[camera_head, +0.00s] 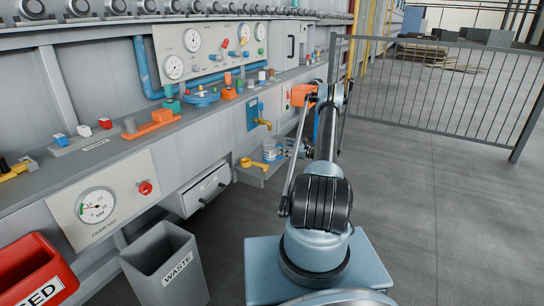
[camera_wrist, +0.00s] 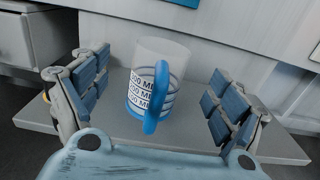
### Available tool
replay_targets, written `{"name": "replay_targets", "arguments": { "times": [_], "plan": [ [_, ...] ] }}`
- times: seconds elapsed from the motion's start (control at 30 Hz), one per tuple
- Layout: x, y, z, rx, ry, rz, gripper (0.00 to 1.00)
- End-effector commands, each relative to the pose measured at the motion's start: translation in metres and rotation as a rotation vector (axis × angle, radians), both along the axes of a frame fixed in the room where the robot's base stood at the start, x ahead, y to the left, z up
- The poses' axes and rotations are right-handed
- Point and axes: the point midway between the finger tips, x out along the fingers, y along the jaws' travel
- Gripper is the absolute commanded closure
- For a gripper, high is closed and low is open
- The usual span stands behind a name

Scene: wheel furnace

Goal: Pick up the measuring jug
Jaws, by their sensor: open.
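The measuring jug (camera_wrist: 155,90) is a clear, whitish cup with a blue base, a blue handle and printed measure marks. It stands upright on a grey shelf (camera_wrist: 185,138) in the wrist view, its handle facing me. My gripper (camera_wrist: 160,92) is open, with one blue-padded finger to the left of the jug and one to the right. Gaps show between the fingers and the jug. In the head view the jug (camera_head: 270,150) is small, at the low shelf, with my gripper (camera_head: 287,150) just right of it, partly hidden by my arm.
A yellow tap (camera_head: 263,123) sits above the shelf, and a yellow handle (camera_head: 254,163) lies at its left. A drawer (camera_head: 203,190) stands slightly open. A waste bin (camera_head: 165,265) and a red bin (camera_head: 35,270) are at front left. Open floor lies right, up to a railing (camera_head: 435,95).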

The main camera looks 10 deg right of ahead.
Motion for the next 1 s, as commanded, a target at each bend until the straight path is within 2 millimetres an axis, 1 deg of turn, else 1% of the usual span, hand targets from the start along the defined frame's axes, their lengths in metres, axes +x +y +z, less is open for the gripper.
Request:
{"name": "replay_targets", "arguments": {
  "times": [0.03,0.1,0.23,0.47,0.8,1.0],
  "plan": [
    [0.005,0.008,0.000,0.000,0.000,0.001,0.12],
    [0.011,0.016,0.000,0.000,0.000,0.002,0.12],
    [0.018,0.024,0.000,0.000,0.000,0.000,0.12],
    [0.024,0.032,-0.001,0.000,0.000,0.001,0.12],
    [0.052,0.063,-0.002,0.000,0.000,0.001,0.12],
    [0.055,0.066,-0.002,0.000,0.000,-0.001,0.12]
  ]
}}
